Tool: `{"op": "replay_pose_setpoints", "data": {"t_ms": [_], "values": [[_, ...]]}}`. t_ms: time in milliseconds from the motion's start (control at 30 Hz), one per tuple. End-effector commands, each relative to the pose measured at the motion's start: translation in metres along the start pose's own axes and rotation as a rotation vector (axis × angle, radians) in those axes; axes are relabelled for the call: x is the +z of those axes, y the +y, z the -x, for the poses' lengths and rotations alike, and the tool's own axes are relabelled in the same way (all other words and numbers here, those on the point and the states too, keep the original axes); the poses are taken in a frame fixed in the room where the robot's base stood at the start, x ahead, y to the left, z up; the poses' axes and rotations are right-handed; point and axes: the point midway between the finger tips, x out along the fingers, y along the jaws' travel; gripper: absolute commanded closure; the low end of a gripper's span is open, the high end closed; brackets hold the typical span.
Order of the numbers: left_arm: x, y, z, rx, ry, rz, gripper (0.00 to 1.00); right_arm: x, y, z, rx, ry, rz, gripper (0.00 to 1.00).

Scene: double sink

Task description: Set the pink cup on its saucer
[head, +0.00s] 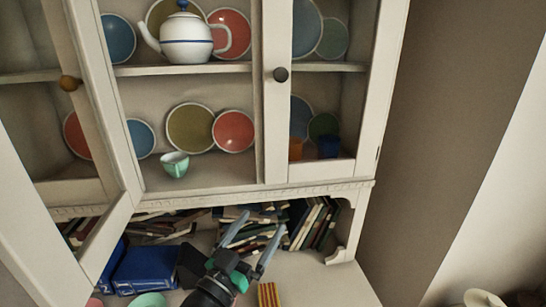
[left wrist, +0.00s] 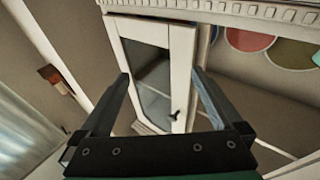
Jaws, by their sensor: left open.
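I cannot make out the pink cup for certain in either view. A small pinkish piece (head: 94,302) shows at the bottom edge of the head view, cut off, and I cannot tell whether it is a cup or a saucer. A mint green dish (head: 148,300) lies beside it. My left gripper (head: 264,222) is open and empty, in front of the books under the cabinet; its fingers also show in the left wrist view (left wrist: 160,72), with an open glass door beyond them. My right gripper is not in view.
The white cabinet (head: 215,183) has its left door (head: 95,110) swung open. A mint cup (head: 175,164), several plates and a white teapot (head: 186,38) stand on its shelves. Blue books (head: 152,268) lie left of my gripper. The counter (head: 325,283) is clear at right.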

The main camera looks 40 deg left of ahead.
Motion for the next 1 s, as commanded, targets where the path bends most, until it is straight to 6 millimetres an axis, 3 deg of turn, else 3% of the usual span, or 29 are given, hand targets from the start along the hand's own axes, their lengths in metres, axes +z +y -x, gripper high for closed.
{"op": "replay_pose_setpoints", "data": {"t_ms": [33, 100, 200, 333, 467, 633, 667, 900, 1000], "values": [[-0.059, 0.026, -0.006, 0.05, 0.111, 0.013, 0.0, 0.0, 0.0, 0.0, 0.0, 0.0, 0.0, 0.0], [-0.133, 0.057, -0.001, 0.112, 0.25, 0.037, 0.0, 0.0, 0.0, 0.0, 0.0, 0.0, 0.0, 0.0], [-0.222, 0.09, 0.022, 0.186, 0.421, 0.077, 0.0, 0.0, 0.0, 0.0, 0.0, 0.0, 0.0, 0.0], [-0.291, 0.11, 0.055, 0.243, 0.567, 0.12, 0.0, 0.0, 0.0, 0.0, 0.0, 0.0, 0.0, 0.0], [-0.313, 0.115, 0.068, 0.261, 0.614, 0.136, 0.0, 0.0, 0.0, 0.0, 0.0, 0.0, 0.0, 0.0], [-0.313, 0.114, 0.068, 0.261, 0.614, 0.136, 0.27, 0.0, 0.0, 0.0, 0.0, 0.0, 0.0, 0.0], [-0.313, 0.114, 0.068, 0.261, 0.613, 0.136, 0.29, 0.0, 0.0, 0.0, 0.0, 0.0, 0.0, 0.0], [-0.312, 0.114, 0.067, 0.26, 0.612, 0.135, 0.69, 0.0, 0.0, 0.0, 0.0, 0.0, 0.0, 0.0], [-0.312, 0.114, 0.067, 0.26, 0.612, 0.135, 0.69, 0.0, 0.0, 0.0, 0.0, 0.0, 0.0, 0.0]]}}
